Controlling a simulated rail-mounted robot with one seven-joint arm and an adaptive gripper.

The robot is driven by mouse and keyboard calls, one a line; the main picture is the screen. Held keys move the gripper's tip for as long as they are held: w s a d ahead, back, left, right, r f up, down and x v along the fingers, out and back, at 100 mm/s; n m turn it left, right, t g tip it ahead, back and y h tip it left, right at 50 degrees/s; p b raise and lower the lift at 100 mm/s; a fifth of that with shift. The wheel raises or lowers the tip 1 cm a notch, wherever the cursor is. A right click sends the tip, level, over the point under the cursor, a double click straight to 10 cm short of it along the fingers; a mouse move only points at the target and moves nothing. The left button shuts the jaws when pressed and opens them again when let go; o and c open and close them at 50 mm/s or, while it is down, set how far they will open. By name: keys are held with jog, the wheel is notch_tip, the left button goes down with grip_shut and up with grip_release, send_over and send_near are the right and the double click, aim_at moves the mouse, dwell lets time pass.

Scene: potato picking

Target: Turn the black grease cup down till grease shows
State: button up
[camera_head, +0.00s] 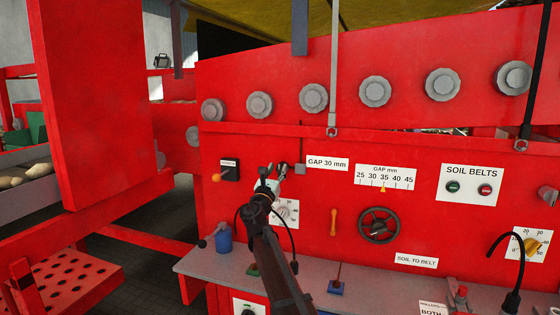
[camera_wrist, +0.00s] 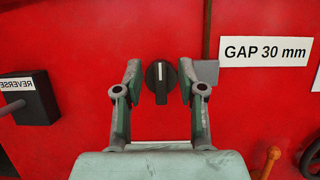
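A black round knob (camera_wrist: 161,83) with a raised grip bar and a white line sits on the red panel in the wrist view. It is the only black cup-like part between my fingers, but I cannot tell for sure that it is the grease cup. The white line points up. No grease shows around it. My gripper (camera_wrist: 160,72) is open, one finger on either side of the knob, with a small gap on each side. In the head view my gripper (camera_head: 277,174) reaches the panel left of the "GAP 30 mm" label and largely hides the knob.
A dark box (camera_wrist: 28,99) marked REVERSE with a lever is at left. A grey block (camera_wrist: 205,72) sits close right of the knob, beside the GAP label (camera_wrist: 265,52). A handwheel (camera_head: 379,225) and a grey shelf (camera_head: 385,287) with a blue can (camera_head: 224,240) lie lower.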

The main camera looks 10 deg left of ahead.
aim_at(279, 165)
jog(key=shift+p+x, duration=0.4)
jog(key=shift+x, duration=1.5)
grip_shut()
